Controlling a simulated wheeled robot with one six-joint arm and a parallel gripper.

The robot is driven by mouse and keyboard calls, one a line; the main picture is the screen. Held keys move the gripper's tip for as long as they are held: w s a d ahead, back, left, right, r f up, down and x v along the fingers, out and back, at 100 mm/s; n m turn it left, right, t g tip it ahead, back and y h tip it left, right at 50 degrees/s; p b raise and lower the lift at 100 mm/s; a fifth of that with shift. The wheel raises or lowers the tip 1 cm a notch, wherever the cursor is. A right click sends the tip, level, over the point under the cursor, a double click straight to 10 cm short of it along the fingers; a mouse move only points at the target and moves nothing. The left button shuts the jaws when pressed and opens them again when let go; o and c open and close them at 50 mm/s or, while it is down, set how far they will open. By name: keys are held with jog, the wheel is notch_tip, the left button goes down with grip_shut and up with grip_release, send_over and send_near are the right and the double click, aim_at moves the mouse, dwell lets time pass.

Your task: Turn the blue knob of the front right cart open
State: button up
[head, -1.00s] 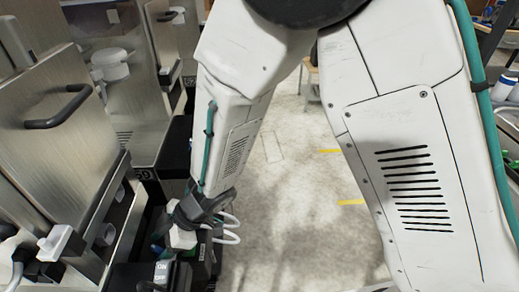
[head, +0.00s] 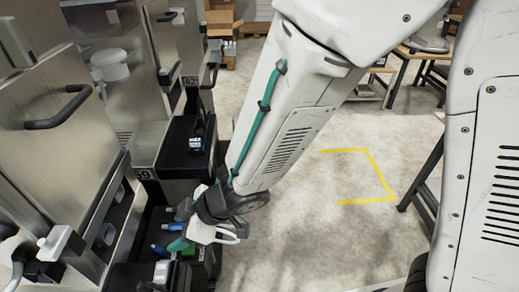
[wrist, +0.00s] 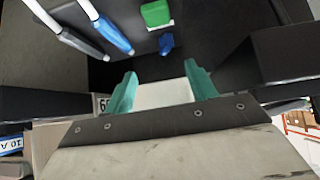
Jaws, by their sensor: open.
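My gripper (head: 180,226) is open at the dark front of the cart marked 59 (head: 142,174), left of centre in the head view. Its two teal fingers also show in the wrist view (wrist: 160,72), spread and with nothing between their tips. A small blue knob (wrist: 166,43) sits on a dark face just beyond the fingertips, apart from them. A green block (wrist: 156,13) with a white edge is beside the knob. In the head view the green block (head: 187,251) shows beside the gripper; I cannot single out the knob there.
Two white rods with blue and grey ends (wrist: 115,35) lie left of the knob in the wrist view. Dark ledges flank my gripper. A steel panel with a black handle (head: 62,108) stands at left. Open floor with yellow tape (head: 366,200) lies to the right.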

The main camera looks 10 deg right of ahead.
jog(key=w+d+r+m+t+h, duration=0.3)
jog(key=w+d+r, duration=0.2)
jog(key=d, duration=0.4)
jog(key=w+d+r+m+t+h, duration=0.2)
jog(key=w+d+r+m+h, duration=0.1)
jog(key=w+d, duration=0.4)
jog(key=shift+d+r+m+t, duration=0.45)
jog(key=shift+d+r, duration=0.45)
jog(key=shift+d, duration=0.7)
jog(key=shift+w, duration=0.1)
